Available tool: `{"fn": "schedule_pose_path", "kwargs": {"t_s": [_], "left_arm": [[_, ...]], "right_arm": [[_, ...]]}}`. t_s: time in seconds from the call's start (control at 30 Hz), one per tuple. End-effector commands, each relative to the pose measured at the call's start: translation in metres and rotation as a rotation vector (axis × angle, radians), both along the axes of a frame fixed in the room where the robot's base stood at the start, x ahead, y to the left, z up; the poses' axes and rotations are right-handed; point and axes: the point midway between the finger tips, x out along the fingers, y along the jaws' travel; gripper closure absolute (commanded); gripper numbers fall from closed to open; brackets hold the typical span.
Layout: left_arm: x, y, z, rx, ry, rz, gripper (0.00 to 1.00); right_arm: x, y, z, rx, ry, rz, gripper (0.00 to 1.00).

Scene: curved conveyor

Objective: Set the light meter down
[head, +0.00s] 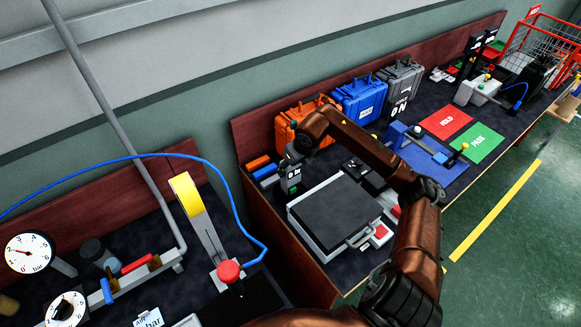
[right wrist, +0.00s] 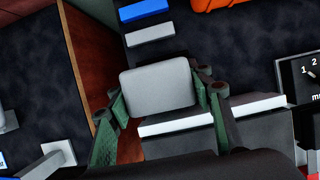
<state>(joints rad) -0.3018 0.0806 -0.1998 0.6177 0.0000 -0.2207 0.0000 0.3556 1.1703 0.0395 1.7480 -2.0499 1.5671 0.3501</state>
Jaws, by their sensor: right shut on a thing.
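My right gripper (head: 291,165) is shut on the light meter (head: 291,184), a small grey device with a light label or display. It is at the left end of the far bench, beside the left corner of the white-rimmed case with a dark top (head: 300,209). In the right wrist view the meter's pale grey end (right wrist: 160,88) sits between the green fingers of my gripper (right wrist: 163,100). The wrist view shows dark bench surface around it; I cannot tell whether the meter touches the bench. My left gripper is not in view.
Orange (head: 288,131), blue (head: 361,101) and grey (head: 402,76) cases stand along the back. Red HOLD (head: 446,121) and green PASS (head: 477,144) mats lie right.

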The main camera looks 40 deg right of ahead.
Motion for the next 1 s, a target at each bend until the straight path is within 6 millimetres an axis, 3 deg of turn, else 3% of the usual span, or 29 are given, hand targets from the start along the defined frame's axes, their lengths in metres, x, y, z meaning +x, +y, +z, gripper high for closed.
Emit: {"fn": "schedule_pose_path", "kwargs": {"t_s": [0.1, 0.13, 0.37, 0.73, 1.0], "left_arm": [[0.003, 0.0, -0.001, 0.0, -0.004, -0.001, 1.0], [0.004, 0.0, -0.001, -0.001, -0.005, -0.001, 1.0], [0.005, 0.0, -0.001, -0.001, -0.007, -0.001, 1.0], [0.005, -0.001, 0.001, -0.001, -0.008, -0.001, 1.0], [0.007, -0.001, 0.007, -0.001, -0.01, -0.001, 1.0]], "right_arm": [[0.0, 0.0, -0.002, 0.0, 0.0, 0.0, 0.81], [0.0, 0.0, -0.002, 0.0, 0.001, 0.0, 0.52], [0.0, 0.0, -0.001, 0.0, 0.0, 0.0, 0.36], [-0.001, 0.0, 0.004, -0.001, -0.001, 0.0, 0.35], [-0.018, 0.001, 0.048, -0.005, -0.002, 0.0, 0.35]]}}
